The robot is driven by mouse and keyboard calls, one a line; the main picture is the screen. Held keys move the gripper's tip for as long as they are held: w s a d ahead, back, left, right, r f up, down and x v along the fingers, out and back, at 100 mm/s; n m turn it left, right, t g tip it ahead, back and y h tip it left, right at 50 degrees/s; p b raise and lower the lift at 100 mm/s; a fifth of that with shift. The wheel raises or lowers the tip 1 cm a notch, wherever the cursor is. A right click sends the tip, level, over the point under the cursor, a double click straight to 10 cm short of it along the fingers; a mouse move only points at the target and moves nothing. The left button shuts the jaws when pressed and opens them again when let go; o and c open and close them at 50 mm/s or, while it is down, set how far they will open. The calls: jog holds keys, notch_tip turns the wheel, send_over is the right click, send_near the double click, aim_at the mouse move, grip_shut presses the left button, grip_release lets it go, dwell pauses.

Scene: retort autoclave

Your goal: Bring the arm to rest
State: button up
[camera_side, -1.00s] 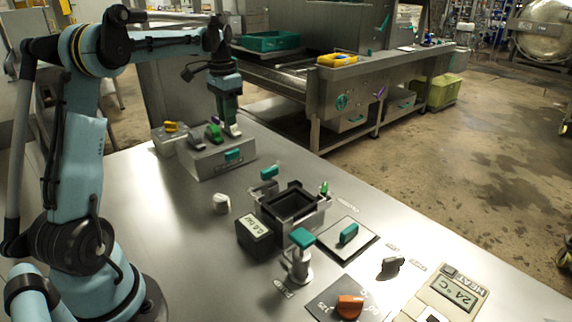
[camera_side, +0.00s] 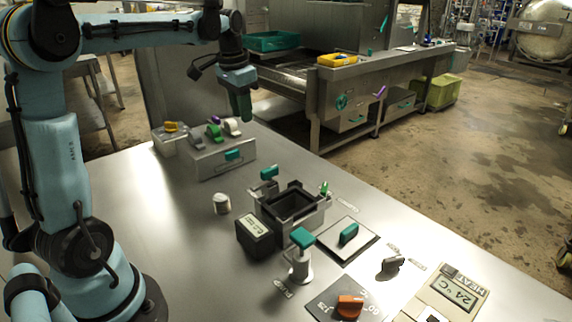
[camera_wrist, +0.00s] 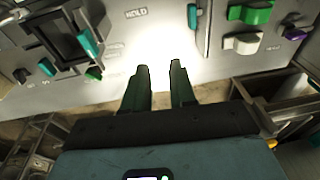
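My gripper (camera_side: 244,108) hangs in the air, pointing down, at the right end of the raised metal block (camera_side: 222,158) with several coloured knobs. In the wrist view my gripper (camera_wrist: 160,72) shows two dark green fingers standing apart with an empty gap between them. It holds nothing. The block's teal handle (camera_wrist: 192,16), green knob (camera_wrist: 250,13) and white knob (camera_wrist: 243,43) lie beyond the fingertips. My arm is bent, with its forearm reaching across the back of the table.
The steel table (camera_side: 130,215) carries a black open box (camera_side: 290,203), a small white cylinder (camera_side: 222,204), a teal-topped post (camera_side: 301,262), an orange knob (camera_side: 350,306) and a 24 °C display (camera_side: 462,293). The table's left part is clear. A steel bench (camera_side: 350,90) stands behind.

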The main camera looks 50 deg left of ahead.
jog(key=s+d+f+t, duration=0.2)
jog(key=s+d, duration=0.3)
jog(key=d, duration=0.4)
jog(key=s+d+f+t, duration=0.3)
jog(key=s+d+f, duration=0.1)
jog(key=d, duration=0.6)
jog(key=shift+s+t+h, duration=0.3)
jog(key=shift+s+h, duration=0.1)
jog(key=shift+s, duration=0.25)
jog(key=shift+f, duration=0.1)
